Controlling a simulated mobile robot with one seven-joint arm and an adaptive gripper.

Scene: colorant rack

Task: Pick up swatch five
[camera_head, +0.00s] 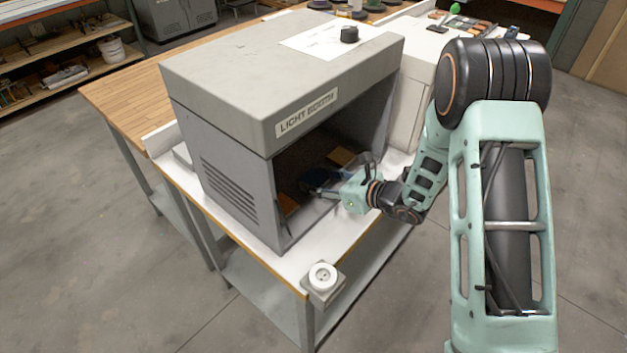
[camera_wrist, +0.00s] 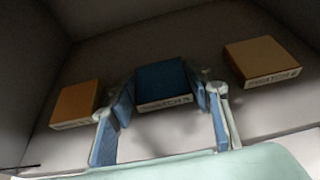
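A dark blue swatch (camera_wrist: 163,82) lies flat on the light booth's floor in the middle of the wrist view. Its front edge has a white label that is too small to read. An orange-brown swatch (camera_wrist: 76,104) lies to its left and a tan-brown swatch (camera_wrist: 262,60) to its right. My gripper (camera_wrist: 165,95) has its blue-padded fingers on either side of the dark blue swatch. The fingers look spread, with a narrow gap at the left side; contact on the right is unclear. In the head view my gripper (camera_head: 318,184) is inside the booth opening.
The grey light booth (camera_head: 236,170) has a roof and side walls close around my gripper. A white bench top (camera_head: 300,262) lies in front, with a small round-topped device (camera_head: 323,278) at its corner. A black knob (camera_head: 349,34) stands on the roof.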

